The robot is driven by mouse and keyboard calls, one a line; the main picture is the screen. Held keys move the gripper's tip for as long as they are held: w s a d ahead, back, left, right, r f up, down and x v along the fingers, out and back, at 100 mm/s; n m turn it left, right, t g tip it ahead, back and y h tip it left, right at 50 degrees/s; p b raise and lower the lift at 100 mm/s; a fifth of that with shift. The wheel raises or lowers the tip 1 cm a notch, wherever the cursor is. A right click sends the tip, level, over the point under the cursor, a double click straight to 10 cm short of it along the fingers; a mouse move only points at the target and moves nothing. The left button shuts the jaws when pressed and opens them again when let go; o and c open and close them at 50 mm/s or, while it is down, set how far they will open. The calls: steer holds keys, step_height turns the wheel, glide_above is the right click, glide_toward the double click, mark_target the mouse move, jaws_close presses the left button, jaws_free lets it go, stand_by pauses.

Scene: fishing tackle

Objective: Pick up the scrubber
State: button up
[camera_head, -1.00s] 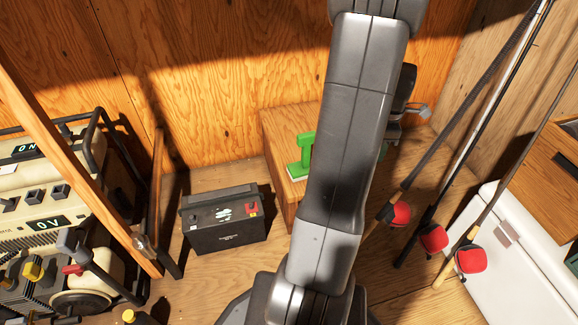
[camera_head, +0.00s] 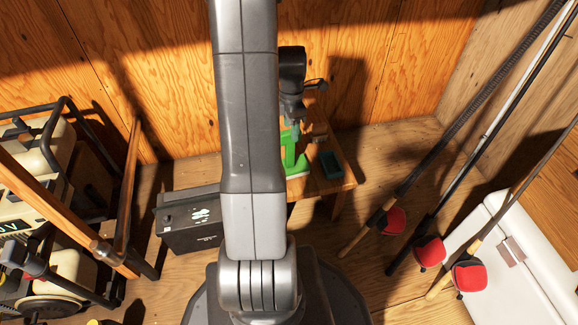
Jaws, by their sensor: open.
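The green scrubber (camera_head: 290,158), with a pale underside, stands on a small wooden table (camera_head: 338,186) against the back wall. My arm hides its left part. My gripper (camera_head: 291,118) points down at the scrubber's upper end, very near it in the picture. The jaws are open, and the fingers are small and partly hidden. I cannot tell whether they touch the scrubber or are around its handle.
A dark teal box (camera_head: 331,165) and a small brown block (camera_head: 319,137) share the tabletop. A black battery (camera_head: 190,222) stands left on the floor. Fishing rods (camera_head: 425,200) lean at the right, by a white cooler (camera_head: 520,262). A framed machine (camera_head: 40,190) stands far left.

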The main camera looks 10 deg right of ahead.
steer(key=b, duration=0.3)
glide_above(290, 153)
steer(key=w, duration=0.1)
steer(key=shift+w+d+f, duration=0.1)
steer(key=shift+w+f, duration=0.05)
steer(key=shift+f, duration=2.6)
steer(key=shift+r, duration=0.1)
jaws_close()
